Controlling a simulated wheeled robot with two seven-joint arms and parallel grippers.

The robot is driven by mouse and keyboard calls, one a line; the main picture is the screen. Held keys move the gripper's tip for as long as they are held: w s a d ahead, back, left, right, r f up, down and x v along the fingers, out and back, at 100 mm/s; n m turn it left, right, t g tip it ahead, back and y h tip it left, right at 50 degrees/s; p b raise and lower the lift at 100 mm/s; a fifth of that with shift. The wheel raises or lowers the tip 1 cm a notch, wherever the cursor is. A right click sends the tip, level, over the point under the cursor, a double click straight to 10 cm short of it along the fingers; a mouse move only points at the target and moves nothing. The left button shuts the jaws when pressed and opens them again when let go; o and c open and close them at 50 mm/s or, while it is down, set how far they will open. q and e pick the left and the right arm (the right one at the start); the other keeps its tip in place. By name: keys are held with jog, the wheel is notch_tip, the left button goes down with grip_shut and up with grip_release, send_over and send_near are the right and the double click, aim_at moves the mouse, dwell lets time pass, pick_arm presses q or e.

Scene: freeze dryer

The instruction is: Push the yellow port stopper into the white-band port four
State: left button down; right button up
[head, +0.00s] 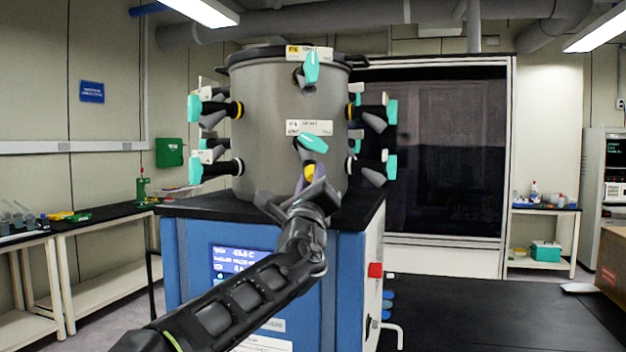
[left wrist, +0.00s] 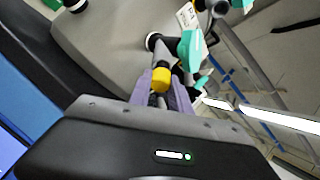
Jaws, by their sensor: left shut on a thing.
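The yellow port stopper (head: 309,172) is between the fingers of my left gripper (head: 308,187), which is shut on it. The stopper also shows in the left wrist view (left wrist: 161,77), at the tips of the purple-grey fingers. The lower front port with a teal handle (head: 313,143) is just above the stopper, under a white label (head: 309,127) too small to read surely. In the left wrist view the teal handle (left wrist: 191,47) and a grey port tube (left wrist: 160,58) are directly beyond the stopper. I cannot tell whether stopper and tube touch. My right gripper is out of view.
The grey drum (head: 265,125) stands on the blue freeze dryer cabinet (head: 345,265). More teal-handled valves (head: 203,168) stick out at its sides, and another (head: 311,67) is above the lower front port.

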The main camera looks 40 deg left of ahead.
pick_arm(q)
jog(key=shift+a+r, duration=0.2)
jog(key=shift+r, duration=0.05)
jog(key=c, duration=1.1)
grip_release()
jog(key=shift+f, duration=0.1)
jog(key=shift+s+d+f+b, duration=0.25)
jog(key=shift+s+f+b, duration=0.05)
jog(key=shift+s, duration=0.05)
jog(key=b+v, duration=0.2)
jog(key=v, duration=0.4)
jog(key=shift+s+d, duration=0.2)
jog(key=shift+s, duration=0.1)
jog(key=shift+f+b, duration=0.15)
jog(key=shift+b, duration=0.2)
jog(key=b+v, duration=0.4)
jog(key=v, duration=0.3)
